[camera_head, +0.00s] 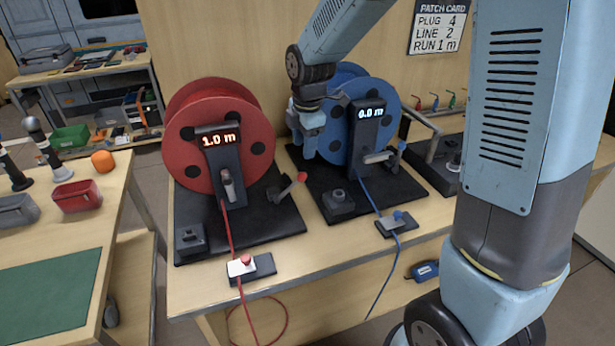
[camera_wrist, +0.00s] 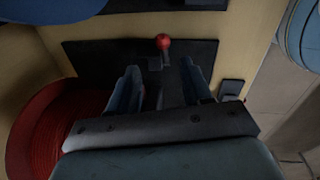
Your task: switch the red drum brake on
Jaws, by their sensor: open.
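The red drum (camera_head: 192,150) stands upright on a black base (camera_head: 258,232), its display reading 1.0 m. A lever with a red knob (camera_head: 302,177) rises at the right of that base, tilted toward the knob. My gripper (camera_head: 308,152) points down in front of the blue drum, above and behind the red knob in the picture. In the wrist view my gripper (camera_wrist: 160,70) is open and empty. The red knob (camera_wrist: 163,42) shows just beyond and between the fingertips, apart from them. The red drum's edge (camera_wrist: 35,130) is at the lower left there.
The blue drum (camera_head: 345,140), reading 0.0 m, stands close on the right. A red cable runs to a small pad with a white plug (camera_head: 238,268) on the table edge. A blue connector (camera_head: 398,216) lies farther right. A side table (camera_head: 30,240) stands left.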

